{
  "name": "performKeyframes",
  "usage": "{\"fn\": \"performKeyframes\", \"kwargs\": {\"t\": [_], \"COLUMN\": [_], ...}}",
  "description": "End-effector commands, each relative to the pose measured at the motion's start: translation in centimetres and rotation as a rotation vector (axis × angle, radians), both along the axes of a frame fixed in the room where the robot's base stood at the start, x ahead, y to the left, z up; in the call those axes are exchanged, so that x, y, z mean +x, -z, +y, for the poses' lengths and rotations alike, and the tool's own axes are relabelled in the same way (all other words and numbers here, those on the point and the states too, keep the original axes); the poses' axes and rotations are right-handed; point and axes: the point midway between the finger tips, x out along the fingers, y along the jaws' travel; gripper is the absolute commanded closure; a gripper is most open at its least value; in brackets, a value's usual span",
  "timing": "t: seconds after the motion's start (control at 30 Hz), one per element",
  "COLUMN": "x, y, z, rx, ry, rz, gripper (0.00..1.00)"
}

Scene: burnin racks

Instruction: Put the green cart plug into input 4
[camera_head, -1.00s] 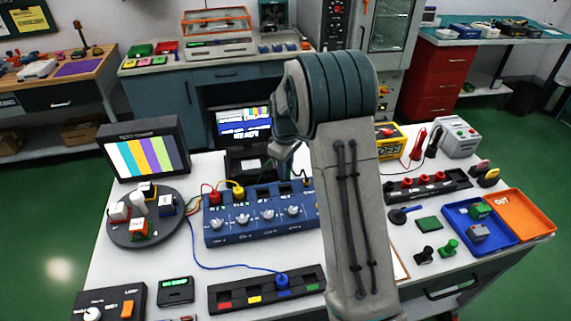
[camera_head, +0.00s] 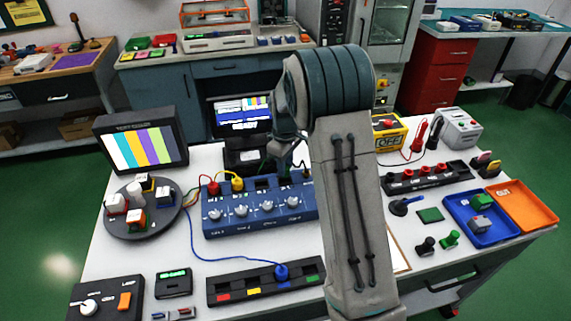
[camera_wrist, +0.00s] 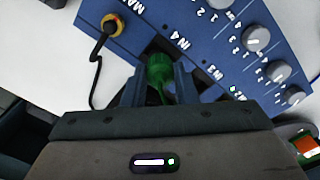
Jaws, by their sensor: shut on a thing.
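The green cart plug (camera_wrist: 158,70) is between the fingers of my gripper (camera_wrist: 158,82) in the wrist view, and the gripper is shut on it. The plug is at the edge of the blue switch box (camera_wrist: 205,22), beside the IN 4 label. Whether its tip is inside input 4 cannot be told; the fingers and plug hide the socket. In the head view the blue box (camera_head: 225,228) stands mid-table, and my gripper (camera_head: 287,160) is over its back right part, partly hidden by my arm. A red plug (camera_head: 213,188) and yellow plug (camera_head: 237,184) sit in its left inputs.
A black cable with a yellow-ringed plug (camera_wrist: 112,24) sits beside IN 4. A blue plug (camera_head: 281,271) stands in the black strip (camera_head: 235,290) in front. A round caddy (camera_head: 145,230) is at left. Monitors (camera_head: 145,148) stand behind.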

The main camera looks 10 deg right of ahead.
Motion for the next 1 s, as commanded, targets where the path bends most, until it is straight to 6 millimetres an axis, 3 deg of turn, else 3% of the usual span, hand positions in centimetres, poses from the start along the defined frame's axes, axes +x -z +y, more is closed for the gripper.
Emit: {"fn": "performKeyframes", "kwargs": {"t": [1.0], "x": [0.0], "y": [1.0], "z": [0.1], "rx": [0.0], "ry": [0.0], "rz": [0.0], "gripper": [0.96]}}
